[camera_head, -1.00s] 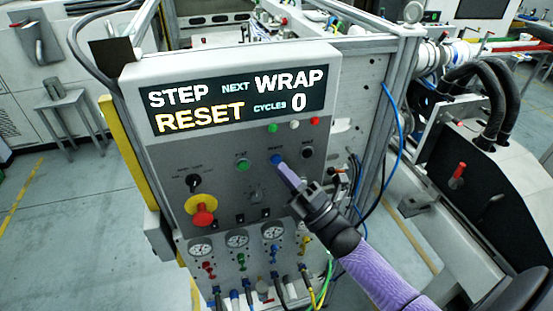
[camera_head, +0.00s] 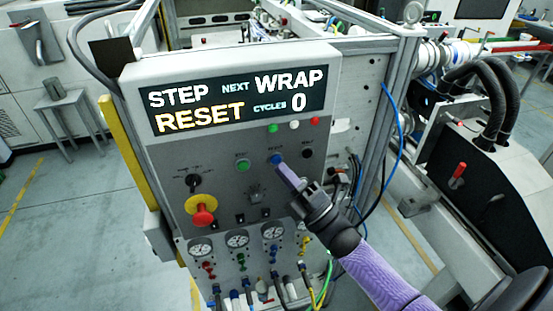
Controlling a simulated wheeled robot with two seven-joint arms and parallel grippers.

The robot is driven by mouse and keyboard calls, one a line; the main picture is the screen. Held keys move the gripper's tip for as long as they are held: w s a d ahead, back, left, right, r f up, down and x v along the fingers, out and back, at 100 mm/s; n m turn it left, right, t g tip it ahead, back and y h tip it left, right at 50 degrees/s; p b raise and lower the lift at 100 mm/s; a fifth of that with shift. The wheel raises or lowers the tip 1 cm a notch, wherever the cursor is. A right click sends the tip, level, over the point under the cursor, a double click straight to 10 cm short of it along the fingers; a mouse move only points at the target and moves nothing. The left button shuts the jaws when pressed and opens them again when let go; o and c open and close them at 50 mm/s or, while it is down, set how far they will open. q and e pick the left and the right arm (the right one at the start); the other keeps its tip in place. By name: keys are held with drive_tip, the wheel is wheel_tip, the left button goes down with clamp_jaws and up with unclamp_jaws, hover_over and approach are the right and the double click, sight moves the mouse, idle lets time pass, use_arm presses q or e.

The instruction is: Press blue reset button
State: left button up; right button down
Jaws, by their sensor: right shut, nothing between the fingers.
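The blue reset button (camera_head: 277,160) is on the grey control panel (camera_head: 225,165), between a green button and a black one. My right gripper (camera_head: 282,169) is shut and empty. Its fingertips are at the lower edge of the blue button and partly cover it. I cannot tell whether they touch it or whether the button is pushed in. The display (camera_head: 238,98) above reads STEP RESET, NEXT WRAP, CYCLES 0. My left gripper does not show.
A green button (camera_head: 242,165) and a black button (camera_head: 307,153) flank the blue one. A red emergency stop (camera_head: 202,212) is lower left, with a black selector knob (camera_head: 193,181) above it. Gauges and hoses line the panel's bottom. Blue and black cables hang at the right.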

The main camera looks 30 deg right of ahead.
idle(0.3)
drive_tip(key=shift+w+d+b, duration=0.1)
drive_tip(key=shift+w+b, duration=0.2)
drive_tip(key=shift+w, duration=0.1)
drive_tip(key=shift+w+b, duration=0.3)
drive_tip(key=shift+w, duration=0.05)
idle(0.5)
drive_tip(key=shift+s, duration=0.1)
drive_tip(key=shift+s+p, duration=0.5)
drive_tip(key=shift+s, duration=0.15)
drive_tip(key=s+p, duration=0.1)
drive_tip(key=s, duration=0.1)
drive_tip(key=s+a+p, duration=0.1)
drive_tip(key=s, duration=0.2)
drive_tip(key=shift+a, duration=0.2)
